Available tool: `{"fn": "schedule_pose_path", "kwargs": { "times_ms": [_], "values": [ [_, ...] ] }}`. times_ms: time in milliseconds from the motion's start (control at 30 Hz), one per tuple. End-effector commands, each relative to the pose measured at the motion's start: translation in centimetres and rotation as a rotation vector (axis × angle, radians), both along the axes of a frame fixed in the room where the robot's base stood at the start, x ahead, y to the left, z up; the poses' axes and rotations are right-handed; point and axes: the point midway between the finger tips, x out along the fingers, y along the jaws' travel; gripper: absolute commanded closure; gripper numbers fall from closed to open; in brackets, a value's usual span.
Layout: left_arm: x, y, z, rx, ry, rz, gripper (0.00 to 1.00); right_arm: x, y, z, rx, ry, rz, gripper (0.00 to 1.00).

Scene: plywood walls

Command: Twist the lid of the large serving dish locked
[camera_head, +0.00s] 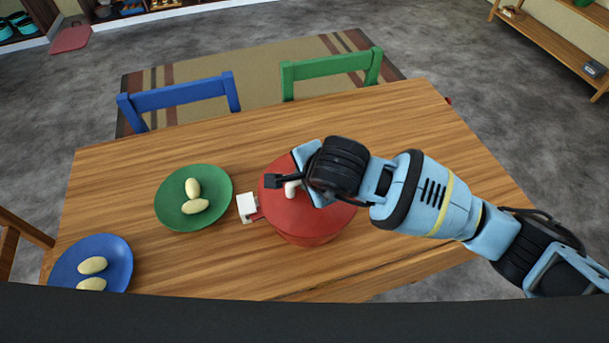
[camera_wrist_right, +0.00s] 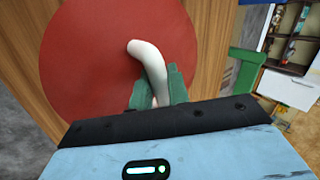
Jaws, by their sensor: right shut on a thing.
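The large serving dish (camera_head: 308,237) is red and stands on the wooden table, with its red lid (camera_head: 275,178) on top. The lid also fills much of the right wrist view (camera_wrist_right: 85,60). A curved white handle (camera_wrist_right: 149,62) stands on the lid; in the head view the handle (camera_head: 291,189) is partly hidden by my gripper. My right gripper (camera_wrist_right: 157,92) is over the lid, its green-padded fingers shut on the handle from both sides. In the head view the right gripper (camera_head: 293,182) covers part of the lid. My left gripper is not in view.
A small white-and-red piece (camera_head: 247,206) is at the dish's left side. A green plate (camera_head: 174,214) and a blue plate (camera_head: 65,267) hold pale oval items. Blue (camera_head: 185,98) and green (camera_head: 331,68) chairs stand behind the table (camera_head: 420,130). The table's right part is clear.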

Motion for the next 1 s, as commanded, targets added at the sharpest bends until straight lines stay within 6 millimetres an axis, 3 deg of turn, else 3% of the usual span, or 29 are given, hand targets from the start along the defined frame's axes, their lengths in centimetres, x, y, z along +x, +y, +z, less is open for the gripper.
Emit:
{"fn": "schedule_pose_path", "kwargs": {
  "times_ms": [367,967,1000],
  "values": [
    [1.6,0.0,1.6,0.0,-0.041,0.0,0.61,0.1,0.1,0.1,-0.001,0.0,-0.148,1.0],
    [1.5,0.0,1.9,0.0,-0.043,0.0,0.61,0.2,0.1,-0.1,-0.001,0.001,-0.206,1.0],
    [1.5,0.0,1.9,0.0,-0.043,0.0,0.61,0.2,0.1,-0.1,-0.001,0.001,-0.206,0.79]
  ]
}}
